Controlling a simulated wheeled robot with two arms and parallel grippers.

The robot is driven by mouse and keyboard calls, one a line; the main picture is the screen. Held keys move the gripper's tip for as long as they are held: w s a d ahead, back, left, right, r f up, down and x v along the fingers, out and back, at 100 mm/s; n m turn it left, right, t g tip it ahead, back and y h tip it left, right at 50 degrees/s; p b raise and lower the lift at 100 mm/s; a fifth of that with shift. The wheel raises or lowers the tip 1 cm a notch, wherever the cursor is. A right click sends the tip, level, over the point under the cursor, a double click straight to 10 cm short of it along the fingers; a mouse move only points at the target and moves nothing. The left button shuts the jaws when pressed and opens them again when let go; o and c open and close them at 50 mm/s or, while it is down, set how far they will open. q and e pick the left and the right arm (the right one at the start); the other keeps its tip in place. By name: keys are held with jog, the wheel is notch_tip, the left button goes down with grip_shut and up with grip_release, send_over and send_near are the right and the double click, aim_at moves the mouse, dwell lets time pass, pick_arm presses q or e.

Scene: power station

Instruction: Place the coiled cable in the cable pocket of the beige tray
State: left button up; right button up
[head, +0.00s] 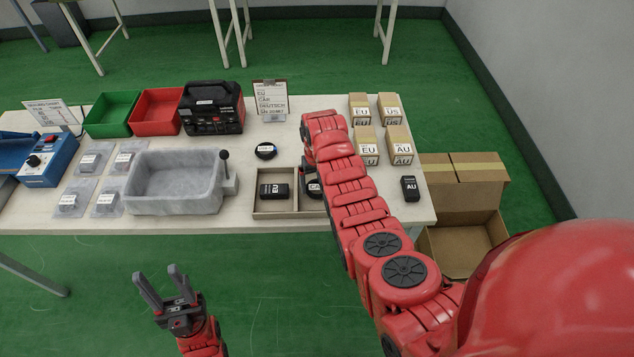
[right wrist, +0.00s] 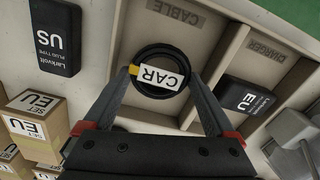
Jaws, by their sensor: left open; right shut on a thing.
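The coiled cable (right wrist: 160,72) is a black ring with a white CAR tag and a yellow band. My right gripper (right wrist: 161,80) is shut on it, one finger at each side. In the right wrist view the coil lies within the outline of the pocket marked CABLE in the beige tray (right wrist: 221,50); I cannot tell whether it touches the floor. In the head view the beige tray (head: 273,215) is on the table's front part, its right side hidden by my right arm; part of the coil (head: 315,189) shows there. My left gripper (head: 166,288) is open and empty in front of the table.
A black charger (head: 273,191) lies in the CHARGER pocket. Another black coil (head: 266,151) lies behind the tray. A grey bin (head: 173,205) stands left of it. Another charger (head: 410,188) and small boxes (head: 398,146) are to the right. An open carton (head: 462,205) stands beyond the table's right edge.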

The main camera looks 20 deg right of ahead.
jog(key=shift+s+f, duration=0.1)
jog(key=shift+f, duration=0.15)
jog(key=shift+f, duration=0.1)
jog(key=shift+f, duration=0.1)
jog(key=o, duration=1.1)
jog(key=shift+c, duration=0.2)
